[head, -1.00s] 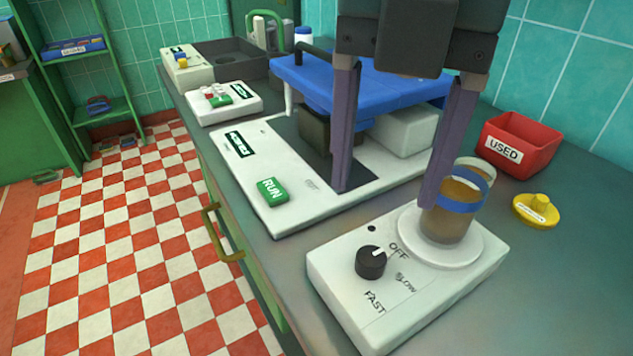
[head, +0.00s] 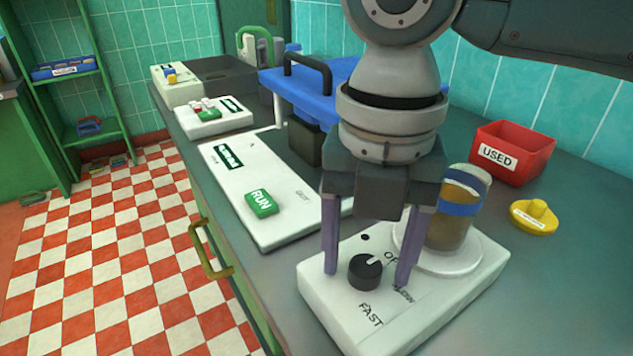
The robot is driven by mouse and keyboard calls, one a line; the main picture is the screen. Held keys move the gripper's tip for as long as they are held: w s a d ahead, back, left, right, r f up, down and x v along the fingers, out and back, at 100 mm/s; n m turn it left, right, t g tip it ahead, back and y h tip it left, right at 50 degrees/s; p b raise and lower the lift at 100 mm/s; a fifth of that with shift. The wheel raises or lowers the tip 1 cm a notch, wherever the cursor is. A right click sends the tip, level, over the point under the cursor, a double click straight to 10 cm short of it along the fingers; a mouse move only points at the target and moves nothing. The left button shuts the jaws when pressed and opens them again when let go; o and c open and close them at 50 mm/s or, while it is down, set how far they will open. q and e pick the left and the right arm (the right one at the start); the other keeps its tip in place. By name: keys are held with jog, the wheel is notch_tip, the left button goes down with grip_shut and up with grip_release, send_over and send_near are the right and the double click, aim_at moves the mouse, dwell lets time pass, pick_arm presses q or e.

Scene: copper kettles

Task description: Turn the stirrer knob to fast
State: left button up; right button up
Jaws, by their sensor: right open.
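The stirrer (head: 340,322) is a white box at the front of the counter, with a dark round knob (head: 364,273) on its top. The labels OFF, SLOW and FAST run beside the knob, and its white mark points toward OFF. A jar of brown liquid with a blue band (head: 461,209) stands on the stirrer's round white plate (head: 462,262). My right gripper (head: 367,277) is open and points down, with one finger on each side of the knob. I cannot tell whether the fingers touch it. The right finger partly covers the OFF and SLOW labels. My left gripper is not in view.
A white device with a green RUN button (head: 261,203) and a blue lid (head: 335,88) stands behind. A red USED bin (head: 514,153) and a yellow lid-like piece (head: 534,216) lie to the right. A brass handle (head: 209,250) sticks out from the counter front.

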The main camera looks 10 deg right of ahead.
grip_shut()
dwell(0.5)
